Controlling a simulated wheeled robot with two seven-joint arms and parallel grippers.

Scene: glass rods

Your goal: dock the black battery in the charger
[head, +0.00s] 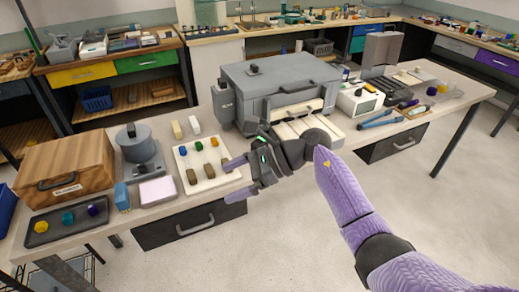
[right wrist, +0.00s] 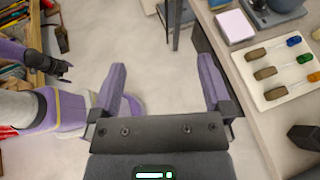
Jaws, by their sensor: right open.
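A dark block (right wrist: 305,137) lies on the bench beside the white board in the right wrist view. It could be the black battery, but I cannot be sure; in the head view my right arm hides that spot. A white device (head: 358,98) with a small green screen stands on the bench right of the big grey machine; I cannot tell whether it is the charger. My right gripper (head: 232,178) is open and empty in front of the white board. In the right wrist view its fingers (right wrist: 162,66) are wide apart over the floor. My left gripper (right wrist: 58,68) shows small there, its jaws unclear.
The white board (head: 187,152) holds several coloured, brown-ended pieces. Left of it are a pale pad (head: 158,191), a grey pot-topped device (head: 140,158), a wooden box (head: 68,165) and a dark tray (head: 66,235). A big grey machine (head: 280,80) stands behind. Blue-handled tools (head: 378,120) lie right.

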